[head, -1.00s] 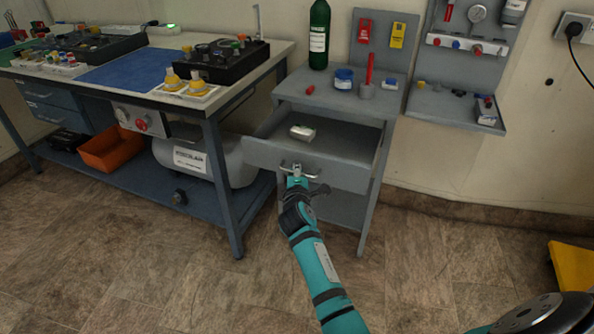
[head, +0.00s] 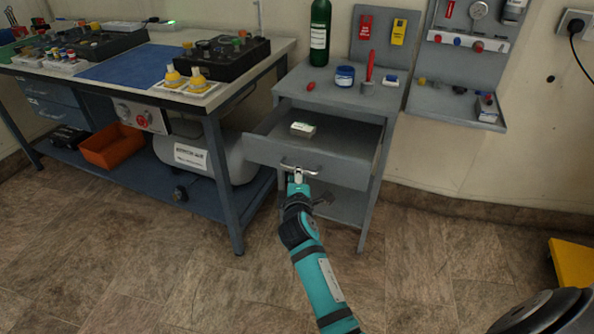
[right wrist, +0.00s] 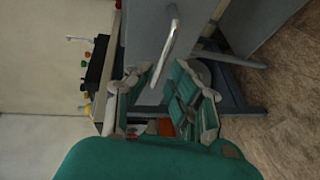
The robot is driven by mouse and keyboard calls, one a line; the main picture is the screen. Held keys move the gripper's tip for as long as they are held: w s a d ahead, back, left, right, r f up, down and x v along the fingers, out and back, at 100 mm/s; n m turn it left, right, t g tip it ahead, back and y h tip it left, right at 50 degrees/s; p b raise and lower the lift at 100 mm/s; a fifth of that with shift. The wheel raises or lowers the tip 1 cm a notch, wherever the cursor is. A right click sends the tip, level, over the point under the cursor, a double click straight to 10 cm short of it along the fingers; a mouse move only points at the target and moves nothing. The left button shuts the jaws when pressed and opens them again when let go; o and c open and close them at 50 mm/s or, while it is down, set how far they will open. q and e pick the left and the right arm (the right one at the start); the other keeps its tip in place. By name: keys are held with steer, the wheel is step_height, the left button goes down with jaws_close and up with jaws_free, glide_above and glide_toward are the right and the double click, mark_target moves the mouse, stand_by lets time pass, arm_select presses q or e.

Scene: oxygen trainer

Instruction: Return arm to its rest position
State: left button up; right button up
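My right arm reaches up from the bottom of the head view. Its gripper (head: 298,178) is at the metal handle (head: 300,170) of a grey cabinet's open drawer (head: 310,160). The right wrist view shows the gripper (right wrist: 168,90) with its two fingers spread apart. The handle (right wrist: 172,45) lies just beyond and between the fingertips there, and I see no grip on it. A small white box (head: 303,130) lies inside the drawer. My left gripper is not in view.
The grey cabinet (head: 345,98) carries a green bottle (head: 319,35), a blue-lidded jar (head: 344,77) and small items. A blue workbench (head: 228,190) stands at left, with an orange bin (head: 112,147) and a tank below. A yellow object (head: 572,264) is at right. The floor in front is clear.

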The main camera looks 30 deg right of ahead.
steer(key=v, duration=0.2)
steer(key=shift+s+a, duration=0.15)
steer(key=shift+s, duration=0.15)
